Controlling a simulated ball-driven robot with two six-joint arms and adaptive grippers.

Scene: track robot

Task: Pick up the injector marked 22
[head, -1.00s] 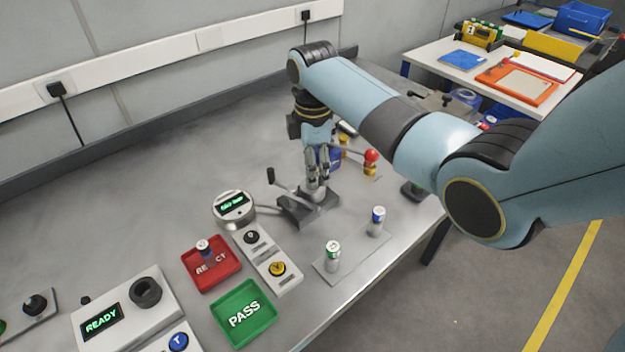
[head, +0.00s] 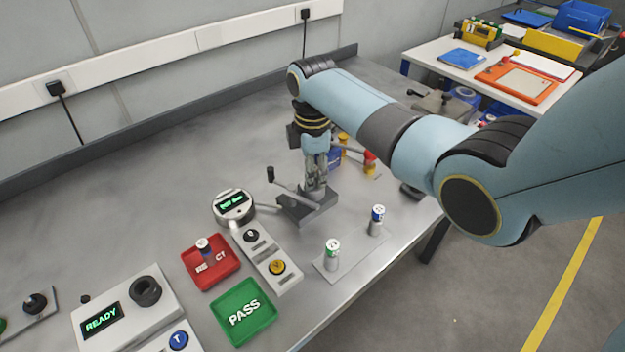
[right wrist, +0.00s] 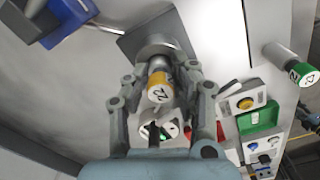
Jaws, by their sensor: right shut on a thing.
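The injector marked 22 (right wrist: 160,88), with a yellow band and a white end, shows in the right wrist view between my right gripper's fingers (right wrist: 162,92). Its far end is at the round grey socket of the clamp fixture (right wrist: 158,45). In the head view, my right gripper (head: 316,184) points down over this fixture (head: 300,208), shut on the injector, which the fingers mostly hide there. A green-banded injector (head: 332,254) and a blue-banded one (head: 377,220) stand on a grey plate. Another injector (head: 204,246) stands in the red tray.
A round gauge (head: 233,205) is left of the fixture, whose lever (head: 270,175) stands up beside my gripper. The red REJECT tray (head: 212,268), green PASS tray (head: 240,312) and a button panel (head: 266,258) are in front. The bench's back left is clear.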

